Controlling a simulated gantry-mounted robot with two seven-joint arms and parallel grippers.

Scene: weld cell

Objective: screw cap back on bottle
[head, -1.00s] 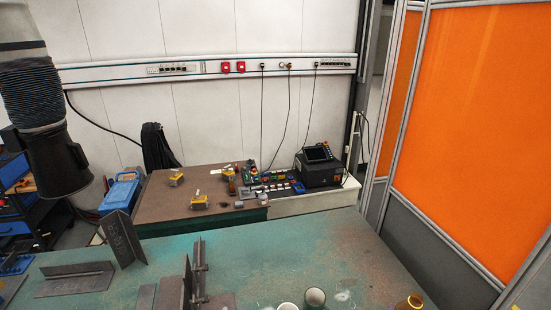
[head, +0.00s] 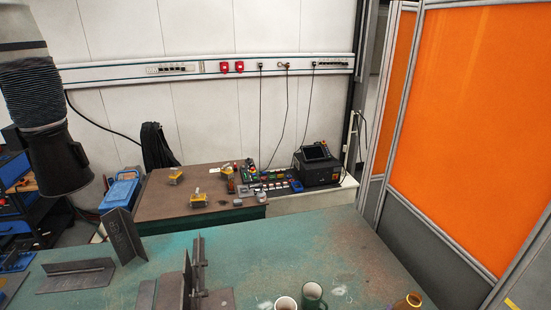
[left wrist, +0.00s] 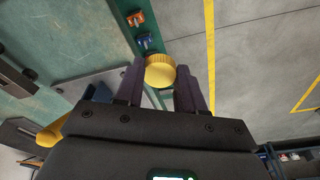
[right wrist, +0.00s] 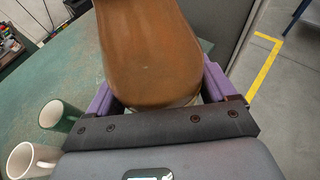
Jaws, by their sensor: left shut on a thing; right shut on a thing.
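A round yellow cap (left wrist: 160,68) with a ribbed edge sits between the fingertips of my left gripper (left wrist: 161,82) in the left wrist view. The gripper is shut on it. A brown bottle (right wrist: 148,45) fills the middle of the right wrist view, and my right gripper (right wrist: 158,88) is shut around it. The bottle's mouth is out of that view. In the head view only the top of the brown bottle (head: 411,299) shows at the bottom edge, over the green table.
A white mug (right wrist: 27,160) and a green mug (right wrist: 60,115) stand left of the bottle in the right wrist view. Dark angled metal plates (head: 123,238) stand on the left of the green table (head: 310,250). The table between plates and mugs is clear toward the back.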

